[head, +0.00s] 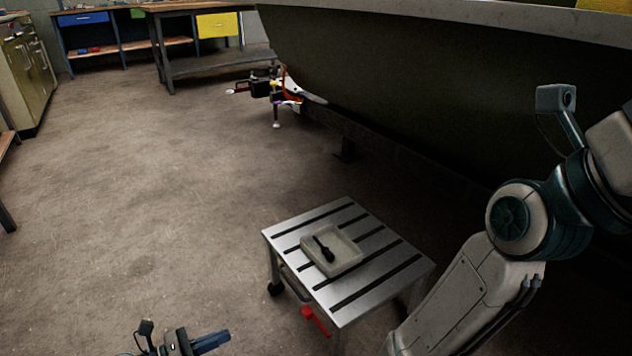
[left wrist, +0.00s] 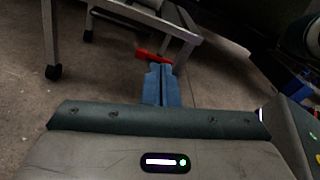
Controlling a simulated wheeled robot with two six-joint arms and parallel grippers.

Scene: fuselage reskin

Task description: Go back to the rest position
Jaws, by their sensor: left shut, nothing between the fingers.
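My left gripper (head: 212,342) shows at the bottom edge of the head view, left of a small metal cart. Its blue fingers are together with nothing between them. In the left wrist view the shut fingers (left wrist: 161,82) point away from the camera, and a red handle (left wrist: 152,57) on the cart appears just beyond their tips. I cannot tell whether they touch, but in the head view the red handle (head: 316,320) lies well apart to the right. My right arm (head: 512,225) is raised and bent at the right of the head view; its gripper is out of the picture.
The slotted cart (head: 283,243) stands on casters and bears a pale tray (head: 347,262) holding a dark tool (head: 324,249). A large dark curved fuselage panel (head: 430,85) fills the upper right. Workbenches (head: 200,62) stand at the back. The floor at left is clear.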

